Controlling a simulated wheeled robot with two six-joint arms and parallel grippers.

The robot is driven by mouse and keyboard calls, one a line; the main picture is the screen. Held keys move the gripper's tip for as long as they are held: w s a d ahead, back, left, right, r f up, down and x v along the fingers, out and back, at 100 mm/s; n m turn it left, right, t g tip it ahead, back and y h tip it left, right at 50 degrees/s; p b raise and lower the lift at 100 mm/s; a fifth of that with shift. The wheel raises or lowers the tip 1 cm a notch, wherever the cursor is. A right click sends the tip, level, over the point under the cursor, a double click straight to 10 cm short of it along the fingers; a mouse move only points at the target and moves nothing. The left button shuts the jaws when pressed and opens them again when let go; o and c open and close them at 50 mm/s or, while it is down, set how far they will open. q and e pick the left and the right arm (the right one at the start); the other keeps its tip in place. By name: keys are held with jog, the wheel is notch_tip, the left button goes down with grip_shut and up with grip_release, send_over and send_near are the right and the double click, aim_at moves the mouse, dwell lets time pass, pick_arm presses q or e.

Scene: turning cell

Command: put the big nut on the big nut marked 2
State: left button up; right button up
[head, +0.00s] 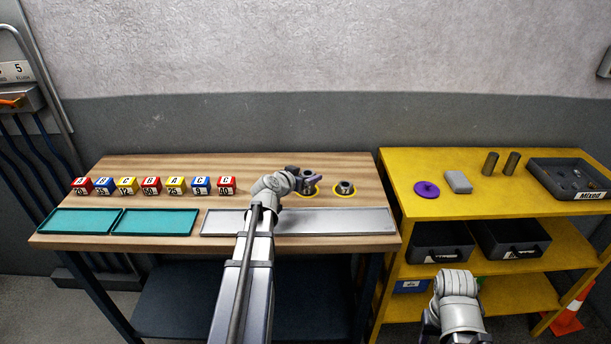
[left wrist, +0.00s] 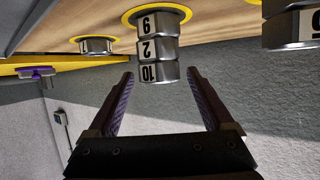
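In the left wrist view, which is upside down, a stack of big nuts (left wrist: 158,47) stands on a yellow ring. Its labels are 10 on the top nut (left wrist: 159,72), 2 on the nut below (left wrist: 157,48), and 6 or 9 on the lowest (left wrist: 158,25). My left gripper (left wrist: 161,80) is open; its purple fingers flank the top nut with a gap on each side. In the head view my left gripper (head: 311,179) partly hides this stack (head: 309,186). My right arm is low at the right; its fingers cannot be made out.
Another nut (head: 345,187) sits on a yellow ring to the right. A cropped nut (left wrist: 291,30) is close to the stack. A grey tray (head: 350,222), teal trays (head: 155,222) and several labelled blocks (head: 150,185) are on the table. A yellow shelf (head: 400,185) stands at right.

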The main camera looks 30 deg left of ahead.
pick_arm(q)
jog(key=shift+r, duration=0.1)
jog(key=shift+r+p, duration=0.25)
jog(key=shift+p, duration=0.05)
jog(key=p+v, duration=0.4)
jog(key=v, duration=0.8)
jog(key=shift+f, duration=0.15)
